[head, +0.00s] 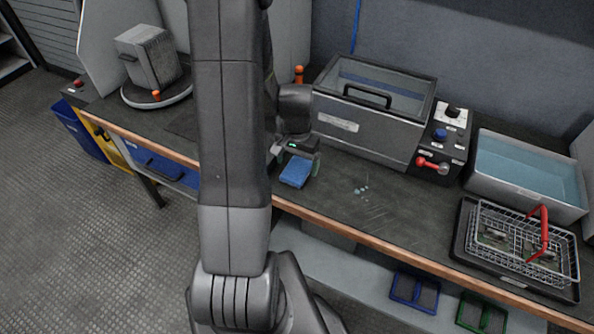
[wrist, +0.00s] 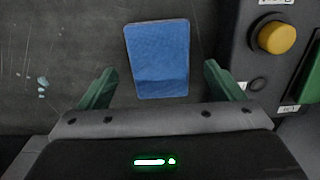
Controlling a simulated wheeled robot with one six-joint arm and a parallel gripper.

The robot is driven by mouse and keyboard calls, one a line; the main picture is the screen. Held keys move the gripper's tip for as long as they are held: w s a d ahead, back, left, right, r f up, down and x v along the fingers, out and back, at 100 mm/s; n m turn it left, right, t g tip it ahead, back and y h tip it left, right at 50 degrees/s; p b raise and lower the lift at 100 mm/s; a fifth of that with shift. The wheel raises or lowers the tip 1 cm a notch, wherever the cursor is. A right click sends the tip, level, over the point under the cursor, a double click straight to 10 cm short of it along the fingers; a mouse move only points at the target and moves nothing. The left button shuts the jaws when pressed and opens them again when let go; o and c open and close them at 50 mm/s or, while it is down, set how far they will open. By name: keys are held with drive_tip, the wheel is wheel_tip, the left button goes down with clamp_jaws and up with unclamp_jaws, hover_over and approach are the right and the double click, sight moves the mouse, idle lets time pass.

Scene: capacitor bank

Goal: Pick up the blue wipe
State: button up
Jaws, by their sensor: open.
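The blue wipe (head: 296,172) lies flat on the dark bench top near its front edge, just right of my arm in the head view. In the wrist view the blue wipe (wrist: 158,60) is a blue rectangle ahead of and between the two green fingers. My gripper (wrist: 158,80) is open and empty, with a finger to either side of the wipe's near end. In the head view my gripper (head: 303,160) is over the wipe, and my arm hides part of the bench. I cannot tell the exact height between the fingertips and the wipe.
A grey lidded tank (head: 370,134) stands behind the wipe, with a control box (head: 437,140) beside it. A water basin (head: 528,172) and a wire basket (head: 520,241) with a red handle are at the right. Droplets (head: 361,189) mark the bench. A yellow button (wrist: 277,38) is near the right finger.

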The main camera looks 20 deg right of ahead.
sight(297, 169)
drive_tip(key=shift+f, duration=0.95)
drive_tip(key=c, duration=1.1)
wheel_tip(297, 169, up, 10)
drive_tip(key=shift+o, duration=1.1)
drive_tip(key=shift+p, duration=0.3)
drive_tip(key=shift+c, duration=0.5)
